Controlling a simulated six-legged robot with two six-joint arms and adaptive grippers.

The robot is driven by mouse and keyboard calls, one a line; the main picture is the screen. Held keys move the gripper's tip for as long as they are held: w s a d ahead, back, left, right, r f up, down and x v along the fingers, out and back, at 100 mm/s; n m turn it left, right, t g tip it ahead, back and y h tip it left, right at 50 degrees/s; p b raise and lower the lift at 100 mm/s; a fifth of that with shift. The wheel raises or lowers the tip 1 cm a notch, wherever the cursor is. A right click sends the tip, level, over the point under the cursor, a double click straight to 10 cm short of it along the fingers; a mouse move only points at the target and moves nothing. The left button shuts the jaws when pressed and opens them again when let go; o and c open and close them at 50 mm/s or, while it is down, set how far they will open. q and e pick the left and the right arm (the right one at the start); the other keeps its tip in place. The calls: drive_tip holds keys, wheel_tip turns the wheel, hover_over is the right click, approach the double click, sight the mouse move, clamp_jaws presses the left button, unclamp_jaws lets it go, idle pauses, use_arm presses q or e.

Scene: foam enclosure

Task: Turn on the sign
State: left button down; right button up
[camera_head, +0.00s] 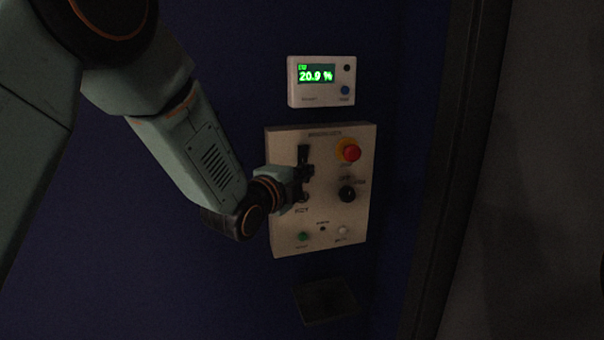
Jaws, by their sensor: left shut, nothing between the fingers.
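A beige control panel (325,222) is fixed on the dark blue wall. It has a red emergency button (351,152) on a yellow base, a black rotary knob (347,193), a green button (303,236) and a pale button (342,230). My left gripper (304,174) is shut and empty, in front of the panel's left part, above the "KEY" label. It covers part of that area, so I cannot tell whether it touches the panel. My right gripper is not in view. I see no lit sign.
A white display box (321,98) showing a green 20.9 % is on the wall above the panel. A dark plate (325,300) is below it. A dark vertical frame edge (447,190) stands to the right, with a grey surface beyond.

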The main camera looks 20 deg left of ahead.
use_arm(q)
drive_tip(key=f+b+v, duration=0.1)
drive_tip(key=v, duration=0.9)
drive_tip(key=s+f+n+g+y+b, duration=0.1)
drive_tip(key=s+f+n+g, duration=0.25)
drive_tip(key=f+n, duration=0.4)
drive_tip(key=s+a+f+n+g+y+b, duration=0.15)
drive_tip(key=s+f+n, duration=0.3)
drive_tip(key=f, duration=0.65)
drive_tip(key=s+f+n+g+b, duration=0.1)
drive_tip(key=s+f+n+g, duration=0.3)
drive_tip(key=f, duration=0.6)
drive_tip(key=s+f+n+g+b, duration=0.2)
drive_tip(key=s+f+g, duration=0.2)
drive_tip(key=s+f, duration=0.6)
drive_tip(key=s+f+n+g+b, duration=0.1)
drive_tip(key=s+f+g+b, duration=0.1)
drive_tip(key=s+f, duration=0.9)
drive_tip(key=s+g, duration=0.1)
drive_tip(key=s, duration=0.4)
drive_tip(key=shift+s+n+g+y, duration=0.35)
drive_tip(key=shift+n+g, duration=0.05)
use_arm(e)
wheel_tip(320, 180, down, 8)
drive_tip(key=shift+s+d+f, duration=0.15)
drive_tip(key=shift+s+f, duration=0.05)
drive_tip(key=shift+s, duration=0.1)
